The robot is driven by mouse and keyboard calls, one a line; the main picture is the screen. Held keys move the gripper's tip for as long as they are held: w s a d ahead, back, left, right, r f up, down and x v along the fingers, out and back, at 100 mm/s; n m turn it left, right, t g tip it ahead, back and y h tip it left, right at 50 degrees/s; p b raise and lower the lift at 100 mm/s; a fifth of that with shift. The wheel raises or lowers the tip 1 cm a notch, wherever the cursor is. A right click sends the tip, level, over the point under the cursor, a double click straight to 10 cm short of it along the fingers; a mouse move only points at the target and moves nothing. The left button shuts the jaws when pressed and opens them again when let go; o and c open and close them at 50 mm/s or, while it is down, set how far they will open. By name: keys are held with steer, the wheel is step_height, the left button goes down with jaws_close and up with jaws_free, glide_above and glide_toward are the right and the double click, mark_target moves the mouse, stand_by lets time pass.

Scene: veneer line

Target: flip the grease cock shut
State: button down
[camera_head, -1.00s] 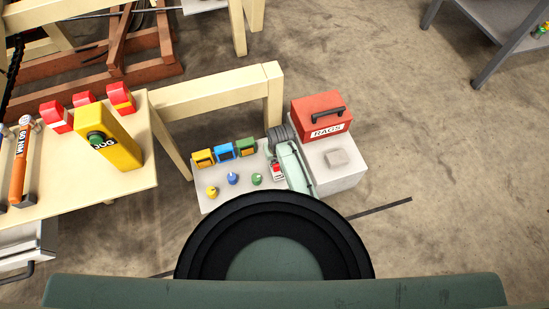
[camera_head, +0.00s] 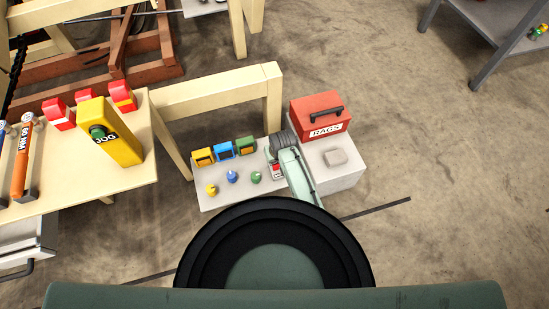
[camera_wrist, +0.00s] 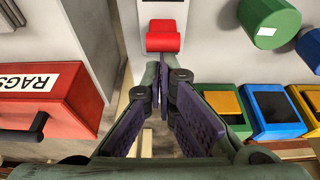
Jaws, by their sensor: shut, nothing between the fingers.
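A red lever-like part (camera_wrist: 163,38) sits on a pale plate in the wrist view, and I take it for the grease cock's handle. It also shows as a small red spot (camera_head: 276,168) in the head view, beside my arm. My gripper (camera_wrist: 164,72) is shut and empty, with its fingertips just below the red part in the picture. I cannot tell whether they touch it. The cock's body is not clear. In the head view my fingers are hidden behind my arm.
Yellow, blue and green boxes (camera_head: 225,151) and small knobs (camera_head: 232,177) stand left of my arm on a white surface. A red RAGS box (camera_head: 320,117) stands close on the right. A bench with a yellow JOG box (camera_head: 112,135) is at left. Open floor lies at right.

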steer(key=shift+s+d+r+t, duration=0.15)
steer(key=shift+s+d+t, duration=0.15)
steer(key=shift+t, duration=0.5)
steer(key=shift+a, duration=0.2)
steer(key=shift+r, duration=0.1)
steer(key=shift+r+p, duration=0.75)
steer(key=shift+p, duration=0.05)
